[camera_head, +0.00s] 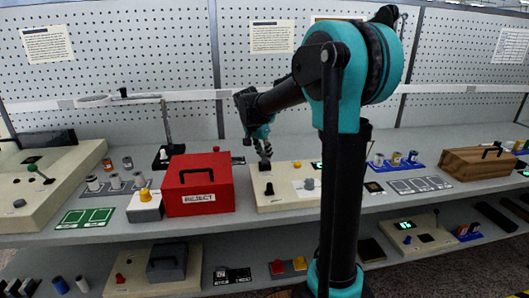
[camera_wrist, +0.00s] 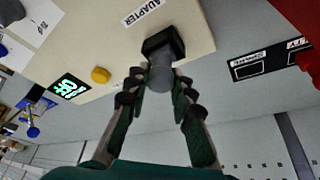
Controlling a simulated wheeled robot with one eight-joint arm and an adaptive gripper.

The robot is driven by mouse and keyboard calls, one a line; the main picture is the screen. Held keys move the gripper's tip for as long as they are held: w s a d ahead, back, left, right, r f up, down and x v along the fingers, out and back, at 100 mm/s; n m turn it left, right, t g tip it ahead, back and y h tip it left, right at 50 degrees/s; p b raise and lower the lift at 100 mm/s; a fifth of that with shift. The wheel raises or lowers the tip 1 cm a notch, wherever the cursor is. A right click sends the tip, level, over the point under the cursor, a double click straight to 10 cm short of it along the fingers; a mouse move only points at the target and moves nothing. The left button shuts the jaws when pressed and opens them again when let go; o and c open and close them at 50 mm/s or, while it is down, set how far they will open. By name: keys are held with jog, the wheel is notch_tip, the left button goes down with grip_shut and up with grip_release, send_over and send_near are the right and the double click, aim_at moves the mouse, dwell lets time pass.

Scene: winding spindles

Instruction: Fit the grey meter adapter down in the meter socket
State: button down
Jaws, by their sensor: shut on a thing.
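The grey meter adapter (camera_wrist: 160,77) is a short grey cylinder between my fingertips in the wrist view. My gripper (camera_wrist: 158,88) is shut on its sides. The black socket block (camera_wrist: 163,42) stands on the beige meter panel (camera_wrist: 205,35) beside the printed word ADAPTER. The adapter's far end meets or overlaps the block in the picture; I cannot tell whether it is inside. In the head view my gripper (camera_head: 265,156) points down just above the black block (camera_head: 267,188) on the panel (camera_head: 283,204). The adapter is hard to make out there.
The red REJECT box (camera_head: 199,185) stands close to the left of the panel. A yellow button (camera_wrist: 100,75) and a lit green display (camera_wrist: 70,88) are nearby. A grey round part (camera_head: 309,184) sits at the panel's right. A wooden box (camera_head: 478,163) is farther right.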

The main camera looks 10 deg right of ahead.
jog(key=c, duration=1.2)
grip_release()
jog(key=v, duration=1.2)
jog(key=shift+f, duration=0.1)
